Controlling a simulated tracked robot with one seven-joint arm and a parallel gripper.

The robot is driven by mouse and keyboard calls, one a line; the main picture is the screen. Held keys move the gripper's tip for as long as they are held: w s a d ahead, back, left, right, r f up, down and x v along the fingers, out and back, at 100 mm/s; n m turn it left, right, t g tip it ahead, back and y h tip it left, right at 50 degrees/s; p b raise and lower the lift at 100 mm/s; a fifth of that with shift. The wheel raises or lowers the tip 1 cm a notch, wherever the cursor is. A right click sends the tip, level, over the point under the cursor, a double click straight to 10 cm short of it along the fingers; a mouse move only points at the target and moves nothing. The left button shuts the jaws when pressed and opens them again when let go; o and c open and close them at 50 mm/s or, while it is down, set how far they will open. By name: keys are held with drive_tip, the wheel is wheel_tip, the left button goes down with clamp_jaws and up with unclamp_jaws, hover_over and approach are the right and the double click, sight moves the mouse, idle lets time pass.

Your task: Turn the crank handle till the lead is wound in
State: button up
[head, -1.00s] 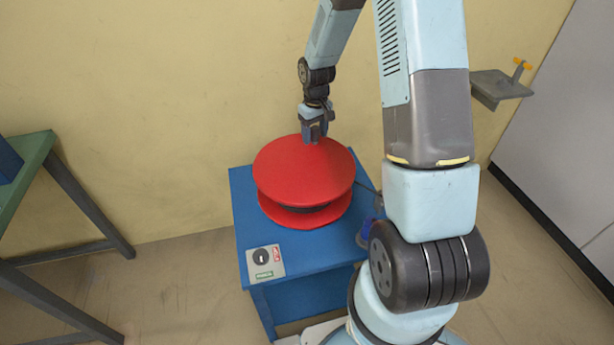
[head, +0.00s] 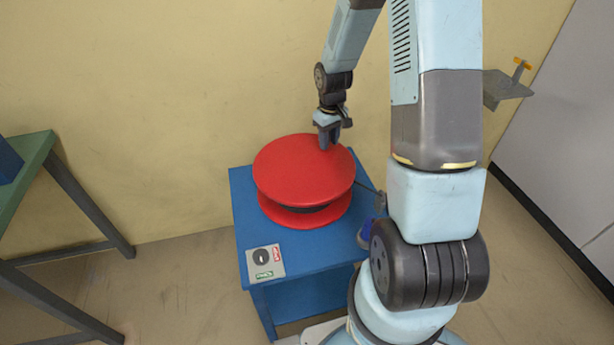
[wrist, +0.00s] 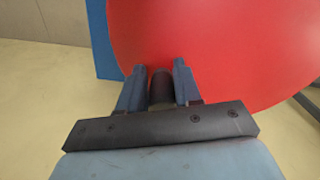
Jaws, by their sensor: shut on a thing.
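A red cable reel (head: 290,172) lies flat on a blue stand, with two round red flanges. A dark lead (head: 364,184) runs from the right side of the reel to a small dark fitting at the stand's edge. My gripper (head: 328,145) is over the far right part of the top flange. In the wrist view its two fingers (wrist: 160,70) stand either side of the dark upright crank handle (wrist: 161,88) and are shut on it. In the head view the handle is hidden by the fingers.
The blue stand (head: 290,259) carries a switch plate (head: 264,263) at its front left. A green-topped table (head: 35,165) stands left; a grey wall bracket (head: 503,87) is at right.

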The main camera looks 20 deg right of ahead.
drive_tip(key=shift+s+d, duration=0.2)
drive_tip(key=shift+s, duration=0.35)
clamp_jaws()
drive_tip(key=shift+s+d, duration=0.25)
drive_tip(key=shift+s, duration=0.05)
drive_tip(key=shift+s+d, duration=0.15)
drive_tip(key=shift+s, duration=0.75)
drive_tip(key=shift+s+d, duration=0.1)
drive_tip(key=shift+s, duration=0.8)
drive_tip(key=o, duration=1.6)
unclamp_jaws()
drive_tip(key=shift+c, duration=0.2)
wheel_tip(320, 180, up, 8)
